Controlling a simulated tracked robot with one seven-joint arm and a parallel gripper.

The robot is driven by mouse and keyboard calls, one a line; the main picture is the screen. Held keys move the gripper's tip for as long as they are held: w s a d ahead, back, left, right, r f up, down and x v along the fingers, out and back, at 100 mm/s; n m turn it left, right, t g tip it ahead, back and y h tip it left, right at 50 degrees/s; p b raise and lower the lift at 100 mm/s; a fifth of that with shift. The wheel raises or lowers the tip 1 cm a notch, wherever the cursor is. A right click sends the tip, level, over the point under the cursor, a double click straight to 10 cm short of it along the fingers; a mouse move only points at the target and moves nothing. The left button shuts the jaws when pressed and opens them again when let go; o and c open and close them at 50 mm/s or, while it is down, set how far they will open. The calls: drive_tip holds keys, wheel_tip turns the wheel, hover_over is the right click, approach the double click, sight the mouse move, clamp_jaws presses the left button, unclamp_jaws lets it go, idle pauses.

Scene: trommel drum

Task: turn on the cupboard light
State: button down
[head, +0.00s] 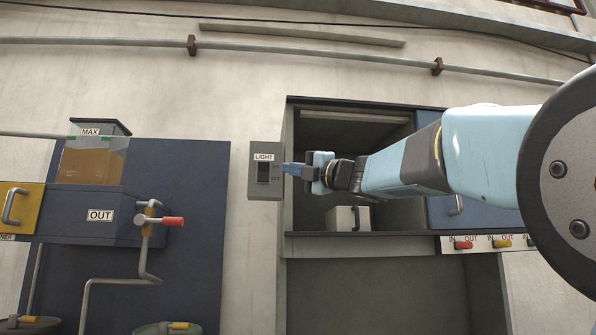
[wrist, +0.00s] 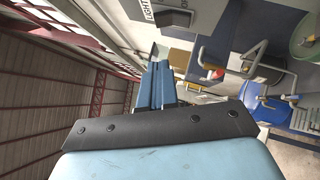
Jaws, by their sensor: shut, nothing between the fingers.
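The light switch box (head: 264,186), a grey box labelled LIGHT with a dark rocker (head: 263,172), is on the wall just left of the open cupboard (head: 355,130). In the wrist view the dark rocker (wrist: 173,18) shows at the top, beside the LIGHT label. My gripper (head: 288,169) is shut and empty, its blue fingers pointing left at the rocker's right side. I cannot tell whether the fingertips touch it. In the wrist view my gripper (wrist: 158,70) shows its closed fingers below the switch. The cupboard inside looks dim.
A pale box with a dark handle (head: 347,218) stands in the cupboard behind my arm. Left are a tank (head: 93,160) marked MAX, a red-handled valve (head: 172,221) and a yellow drawer (head: 20,207). Red and yellow IN/OUT knobs (head: 482,243) sit low right.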

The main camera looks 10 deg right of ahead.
sight(265, 162)
drive_tip(key=shift+w+a+r, duration=0.55)
drive_tip(key=shift+w+a, duration=0.1)
drive_tip(key=shift+w, duration=0.65)
drive_tip(key=shift+w+a+r, duration=0.55)
drive_tip(key=shift+w+a, duration=0.1)
drive_tip(key=shift+w, duration=0.6)
drive_tip(key=shift+w+a+r, duration=0.55)
drive_tip(key=shift+w+a, duration=0.1)
drive_tip(key=shift+w, duration=0.65)
drive_tip(key=shift+r, duration=0.1)
drive_tip(key=shift+w+r, duration=0.3)
drive_tip(key=shift+r, duration=0.25)
drive_tip(key=shift+s, duration=0.2)
